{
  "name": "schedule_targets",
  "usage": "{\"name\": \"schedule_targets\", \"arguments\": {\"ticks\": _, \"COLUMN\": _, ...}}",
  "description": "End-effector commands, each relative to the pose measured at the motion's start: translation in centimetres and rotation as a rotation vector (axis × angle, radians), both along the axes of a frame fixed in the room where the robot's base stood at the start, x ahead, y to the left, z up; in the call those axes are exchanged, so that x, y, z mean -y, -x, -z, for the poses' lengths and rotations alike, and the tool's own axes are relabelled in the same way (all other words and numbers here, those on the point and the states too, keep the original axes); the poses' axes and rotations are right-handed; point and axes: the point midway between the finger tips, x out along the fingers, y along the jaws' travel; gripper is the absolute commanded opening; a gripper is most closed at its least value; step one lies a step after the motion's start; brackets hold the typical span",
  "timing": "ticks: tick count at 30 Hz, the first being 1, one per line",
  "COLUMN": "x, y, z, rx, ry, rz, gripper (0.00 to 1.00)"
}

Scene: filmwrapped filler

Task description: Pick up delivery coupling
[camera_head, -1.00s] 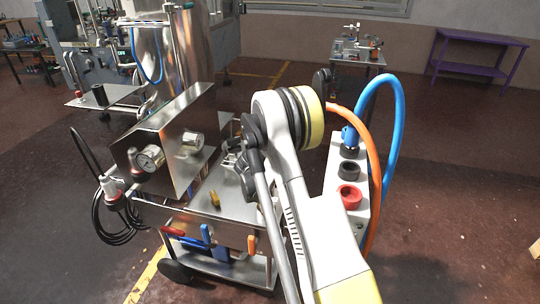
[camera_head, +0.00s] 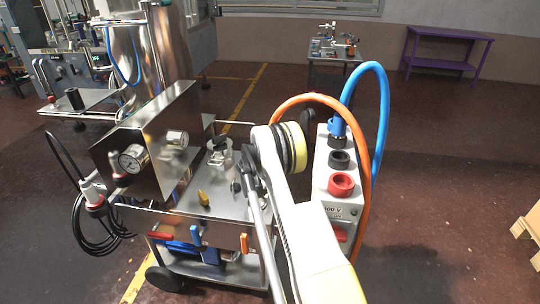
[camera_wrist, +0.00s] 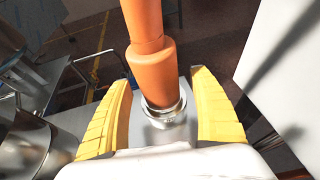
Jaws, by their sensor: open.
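In the wrist view, a thick orange hose end (camera_wrist: 149,58) runs down into a shiny metal coupling (camera_wrist: 164,112), which I take to be the delivery coupling. My gripper (camera_wrist: 163,80) has two yellow ribbed fingers, spread apart, one on each side of the hose end and coupling. A gap shows on the right; the left finger is close to the orange part, and I cannot tell if it touches. In the head view, the orange hose (camera_head: 313,97) arcs up behind my arm and down by the white box. My arm hides the gripper and coupling there.
A steel cart (camera_head: 190,215) with a gauge panel (camera_head: 150,140) and a small metal fitting (camera_head: 220,153) stands left of my arm. A white box (camera_head: 322,180) with red and black sockets and a blue hose (camera_head: 384,110) stands right.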

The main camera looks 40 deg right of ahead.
Motion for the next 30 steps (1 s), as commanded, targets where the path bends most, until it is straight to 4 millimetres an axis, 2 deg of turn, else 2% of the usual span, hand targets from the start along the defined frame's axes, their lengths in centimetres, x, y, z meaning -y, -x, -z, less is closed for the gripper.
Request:
{"name": "schedule_targets", "arguments": {"ticks": 9, "x": 0.6, "y": -0.4, "z": 0.2, "rx": 0.000, "ry": 0.000, "rz": -0.001, "gripper": 0.71}}
{"name": "schedule_targets", "arguments": {"ticks": 11, "x": 0.6, "y": -0.4, "z": 0.2, "rx": 0.000, "ry": 0.000, "rz": -0.001, "gripper": 0.54}}
{"name": "schedule_targets", "arguments": {"ticks": 15, "x": 0.6, "y": -0.4, "z": 0.2, "rx": 0.001, "ry": -0.001, "rz": -0.001, "gripper": 0.11}}
{"name": "schedule_targets", "arguments": {"ticks": 16, "x": 0.6, "y": -0.4, "z": 0.2, "rx": 0.001, "ry": -0.001, "rz": -0.001, "gripper": 0.04}}
{"name": "schedule_targets", "arguments": {"ticks": 26, "x": 0.6, "y": -0.4, "z": 0.1, "rx": 0.000, "ry": 0.000, "rz": -0.001, "gripper": 0.03}}
{"name": "schedule_targets", "arguments": {"ticks": 30, "x": 0.6, "y": -0.4, "z": -0.7, "rx": 0.000, "ry": 0.000, "rz": -0.001, "gripper": 0.03}}
